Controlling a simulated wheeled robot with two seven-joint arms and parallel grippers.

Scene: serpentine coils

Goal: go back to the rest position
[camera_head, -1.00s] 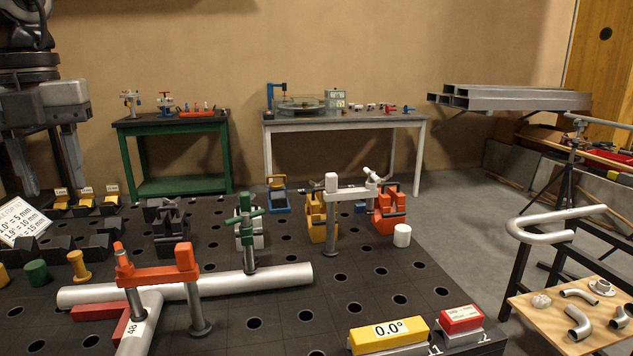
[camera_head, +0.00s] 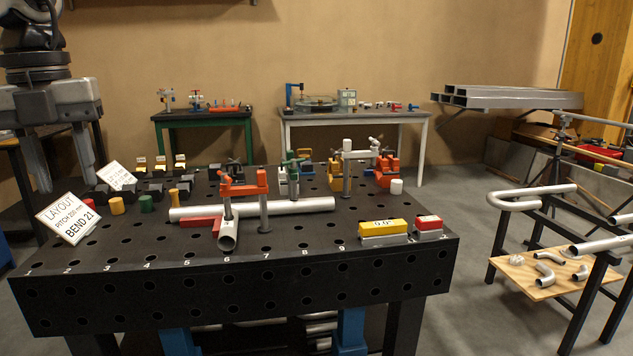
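My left gripper (camera_head: 70,172) hangs at the upper left of the head view. Its two fingers point down and are apart, with nothing between them. It appears in front of the left end of the black welding table (camera_head: 250,245). My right gripper is not in view. An orange clamp (camera_head: 243,189) stands over the joint.
A yellow block (camera_head: 383,227) and a red block (camera_head: 429,222) sit near the table's front right. A rack with bent pipe (camera_head: 530,200) and a wooden shelf (camera_head: 535,280) stands at right. Floor between them is clear.

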